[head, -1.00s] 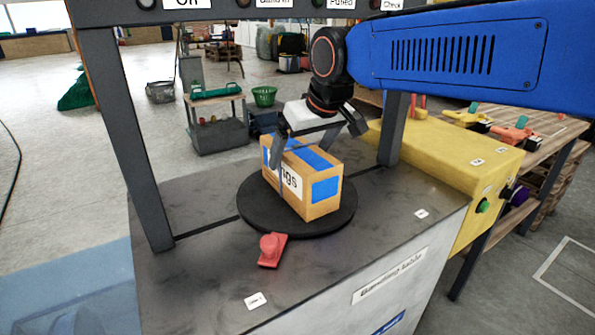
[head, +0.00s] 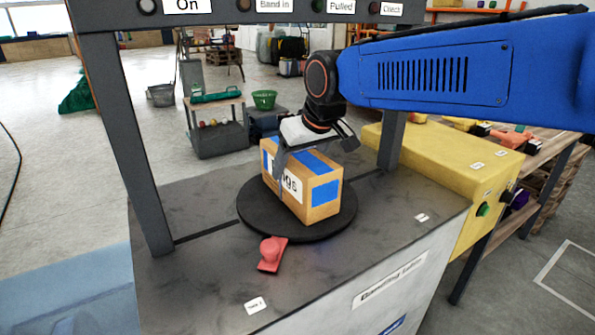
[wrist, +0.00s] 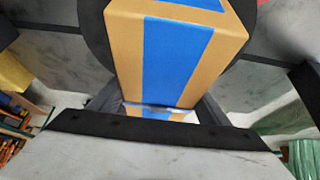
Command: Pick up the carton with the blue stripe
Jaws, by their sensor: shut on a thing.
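The brown carton with the blue stripe (head: 322,207) stands on the black round turntable (head: 252,215) of the banding table. Blue runs along its top and down its end, and a white label with dark letters, partly hidden, is on its long side. My gripper (head: 292,170) is over the carton's back part, one finger down against the labelled side. It is shut on the carton. In the wrist view, the carton (wrist: 176,60) fills the space between my fingers, its blue stripe running down the middle. The far finger's contact is mostly hidden in the head view.
A red knob on a plate (head: 271,252) lies on the table in front of the turntable. A dark frame post (head: 125,140) rises at left, with a labelled bar across the top. A yellow housing (head: 450,165) stands at right.

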